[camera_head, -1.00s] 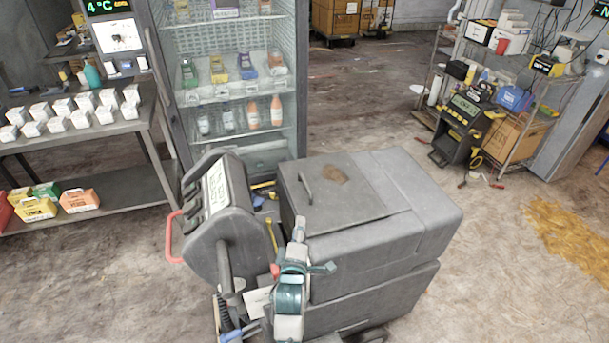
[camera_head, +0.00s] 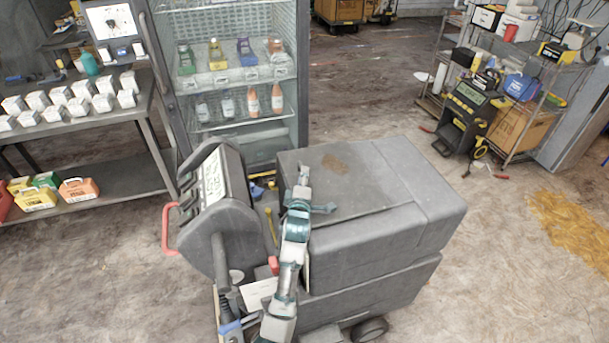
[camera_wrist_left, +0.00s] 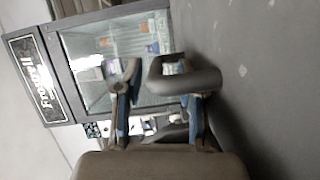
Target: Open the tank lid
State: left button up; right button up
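The grey tank (camera_head: 375,265) stands in the middle of the head view. Its flat lid (camera_head: 350,200), with a brown stain on top, lies closed. My left gripper (camera_head: 303,174) is at the lid's left side, over where the handle is; the arm hides the handle in the head view. In the left wrist view the dark handle (camera_wrist_left: 185,78) stands just ahead of the fingertips. My left gripper (camera_wrist_left: 160,95) is open there, its fingers apart, with the handle close to the right finger. Contact cannot be told. My right gripper is not in view.
A console (camera_head: 213,205) with a red handle (camera_head: 168,230) rises left of the tank. A glass-door fridge (camera_head: 235,75) stands behind, and a bench (camera_head: 100,125) with white boxes is at the left. A shelf rack (camera_head: 520,100) is at the right. Floor right of the tank is clear.

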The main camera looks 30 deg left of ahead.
pick_arm(q)
jog(key=shift+x, duration=0.85)
jog(key=shift+w+d, duration=0.1)
jog(key=shift+w, duration=0.1)
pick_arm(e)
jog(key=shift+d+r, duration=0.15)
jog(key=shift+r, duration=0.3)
pick_arm(q)
grip_shut()
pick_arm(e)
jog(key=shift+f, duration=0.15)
